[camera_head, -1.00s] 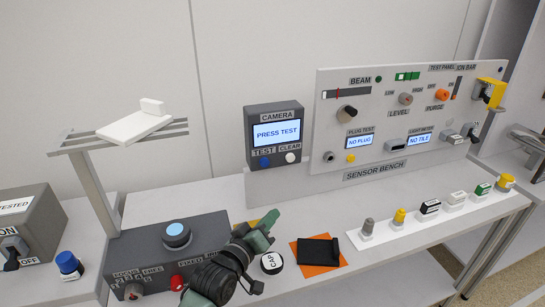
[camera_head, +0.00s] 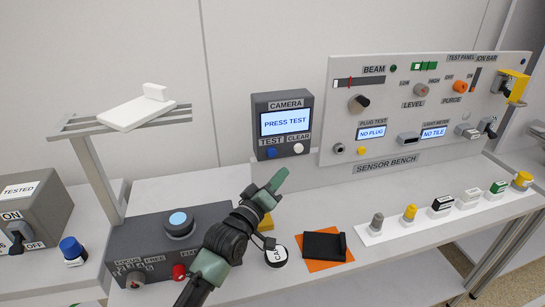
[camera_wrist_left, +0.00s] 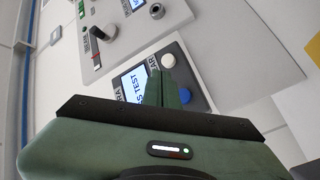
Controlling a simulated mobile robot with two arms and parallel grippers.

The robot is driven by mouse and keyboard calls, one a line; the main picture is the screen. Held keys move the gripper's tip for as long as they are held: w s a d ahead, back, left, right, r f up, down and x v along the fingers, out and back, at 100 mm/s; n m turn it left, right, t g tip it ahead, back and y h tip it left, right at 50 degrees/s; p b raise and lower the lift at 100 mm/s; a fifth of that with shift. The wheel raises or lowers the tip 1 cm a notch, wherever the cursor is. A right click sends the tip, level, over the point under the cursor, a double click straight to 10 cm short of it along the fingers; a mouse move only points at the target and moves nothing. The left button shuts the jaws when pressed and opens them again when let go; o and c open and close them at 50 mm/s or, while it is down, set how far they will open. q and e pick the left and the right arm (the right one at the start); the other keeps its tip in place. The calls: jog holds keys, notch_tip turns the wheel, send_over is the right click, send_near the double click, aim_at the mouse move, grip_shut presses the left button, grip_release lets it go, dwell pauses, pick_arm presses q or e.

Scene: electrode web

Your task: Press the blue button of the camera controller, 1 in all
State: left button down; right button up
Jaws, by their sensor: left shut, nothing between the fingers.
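The camera controller (camera_head: 283,100) is a dark grey box on the sensor bench, and its screen reads PRESS TEST. Its blue button (camera_head: 271,152) is under the TEST label, left of the white CLEAR button (camera_head: 298,148). My left gripper (camera_head: 279,180) is shut and empty, below and in front of the controller, apart from the button in the head view. In the left wrist view, the shut green fingers (camera_wrist_left: 161,88) point at the controller, with the blue button (camera_wrist_left: 185,95) just right of their tips and the white button (camera_wrist_left: 168,61) above. My right gripper is out of view.
A grey focus box (camera_head: 150,250) with a light-blue-topped knob is left of my left arm. A round CAP piece (camera_head: 276,257) and a black holder on an orange mat (camera_head: 325,248) lie in front. The test panel (camera_head: 430,100) stands to the right. Several small pieces line a white strip.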

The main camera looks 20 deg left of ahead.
aim_at(272, 152)
pick_arm(q)
jog(key=w+a+b, duration=0.2)
jog(key=w+a, duration=0.1)
jog(key=w, duration=0.2)
jog(key=shift+w+a+b, duration=0.2)
jog(key=shift+a+b, duration=0.15)
jog(key=shift+b, duration=0.05)
dwell(1.2)
dwell(0.6)
jog(key=shift+w+a, duration=0.25)
jog(key=shift+w, duration=0.1)
